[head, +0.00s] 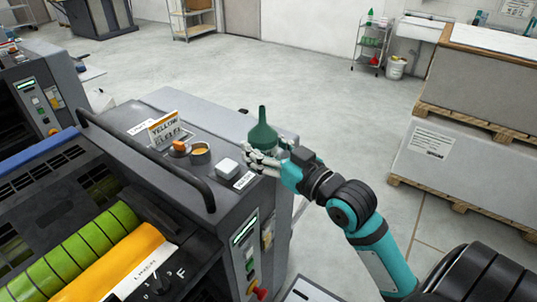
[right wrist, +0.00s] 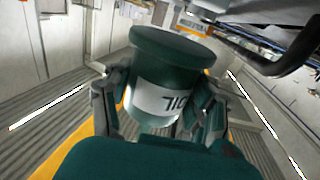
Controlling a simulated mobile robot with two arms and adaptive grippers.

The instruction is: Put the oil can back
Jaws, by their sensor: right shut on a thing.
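The oil can (head: 263,135) is dark green with a tall narrow spout, and it stands upright in my right gripper (head: 264,158) at the right end of the ink unit's top (head: 185,105). In the right wrist view the oil can (right wrist: 168,60) shows its white label with "OIL" upside down. The fingers of my right gripper (right wrist: 163,108) are on both sides of the can, shut on it. I cannot tell whether the can's base touches anything. My left gripper is not in view.
Pallet stacks (head: 455,160) stand at right. A wire cart (head: 372,40) is at the back. The floor between is clear.

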